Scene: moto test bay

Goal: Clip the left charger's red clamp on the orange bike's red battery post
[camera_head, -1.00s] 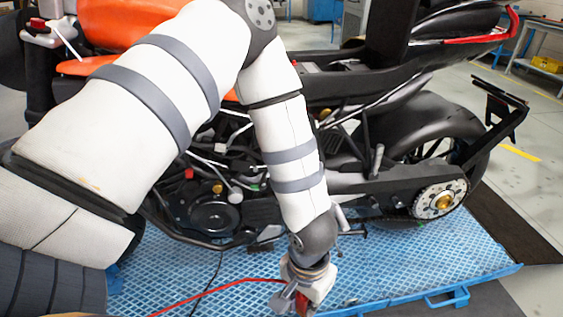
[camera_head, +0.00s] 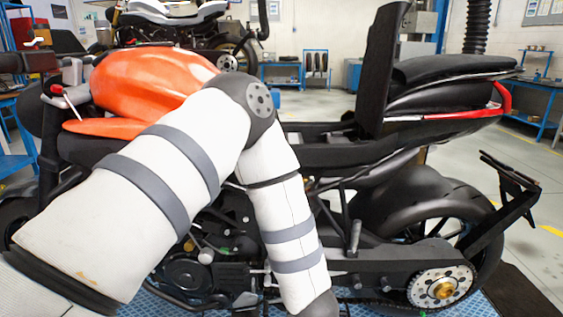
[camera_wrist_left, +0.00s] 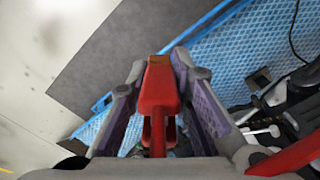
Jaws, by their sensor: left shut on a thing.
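The red clamp (camera_wrist_left: 157,105) is between the two fingers of my left gripper (camera_wrist_left: 160,72) in the left wrist view. The gripper is shut on it, and its tip points away from the wrist. In the head view my left arm crosses in front of the orange bike (camera_head: 155,82), and its gripper is below the picture edge. The bike's seat and middle frame (camera_head: 330,140) show behind the arm. I cannot make out the red battery post, and the charger is not in view. My right gripper is not in view.
The bike stands on a blue grid platform (camera_head: 390,306), whose edge (camera_wrist_left: 205,25) also shows in the left wrist view. A black cable (camera_wrist_left: 296,35) and dark bike parts are at the right there. Another bike (camera_head: 185,25) and blue benches (camera_head: 283,72) stand behind.

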